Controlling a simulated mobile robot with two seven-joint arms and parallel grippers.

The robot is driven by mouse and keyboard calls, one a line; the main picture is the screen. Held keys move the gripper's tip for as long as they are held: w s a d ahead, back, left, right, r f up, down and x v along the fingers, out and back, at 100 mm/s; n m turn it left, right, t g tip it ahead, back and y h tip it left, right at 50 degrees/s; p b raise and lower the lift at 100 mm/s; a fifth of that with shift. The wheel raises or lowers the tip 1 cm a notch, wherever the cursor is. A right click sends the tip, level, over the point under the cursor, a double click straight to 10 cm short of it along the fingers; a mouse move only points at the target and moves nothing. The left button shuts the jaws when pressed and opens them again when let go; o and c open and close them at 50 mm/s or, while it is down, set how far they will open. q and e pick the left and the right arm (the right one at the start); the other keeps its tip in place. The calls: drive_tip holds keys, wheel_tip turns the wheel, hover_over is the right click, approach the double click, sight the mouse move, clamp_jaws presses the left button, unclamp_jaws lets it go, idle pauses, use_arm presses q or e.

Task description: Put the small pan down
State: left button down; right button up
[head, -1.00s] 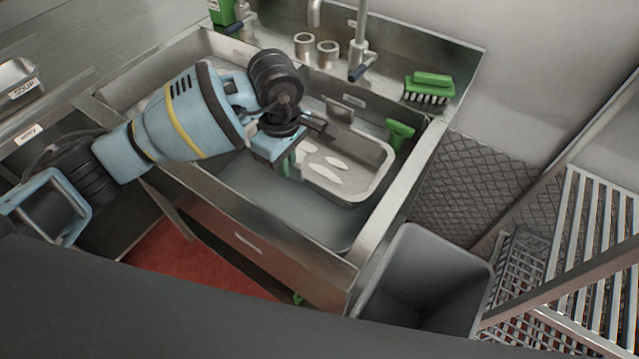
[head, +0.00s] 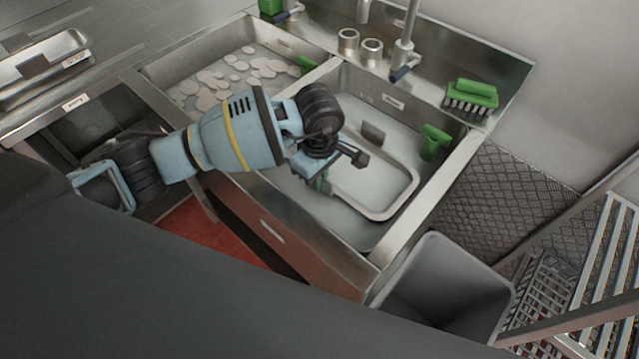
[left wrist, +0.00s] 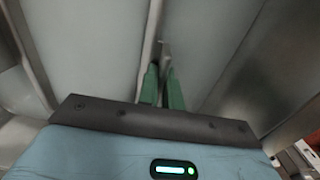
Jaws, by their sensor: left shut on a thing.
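The small pan (head: 408,199) is a shallow grey rectangular pan in the right basin of the sink. It looks level and its inside shows no white patches. I cannot tell whether it touches the basin floor. My left gripper (head: 322,184) is at its left side, low in the basin. In the left wrist view, the green fingertips of my left gripper (left wrist: 162,88) are shut on the thin rim of the small pan (left wrist: 152,42). My arm hides part of the pan's left side. My right gripper is not in view.
The left basin (head: 185,65) holds white foam patches. A green scraper (head: 433,141) is at the right basin's right wall. A green brush (head: 472,96) lies on the sink's back ledge, with a faucet (head: 405,55) nearby. A grey bin (head: 440,285) stands right of the sink.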

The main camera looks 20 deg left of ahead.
use_arm(q)
drive_tip(key=shift+f, duration=1.35)
drive_tip(key=shift+f, duration=0.1)
drive_tip(key=c, duration=1.6)
unclamp_jaws()
drive_tip(key=shift+o, duration=0.2)
wheel_tip(320, 180, up, 12)
drive_tip(key=shift+r, duration=0.1)
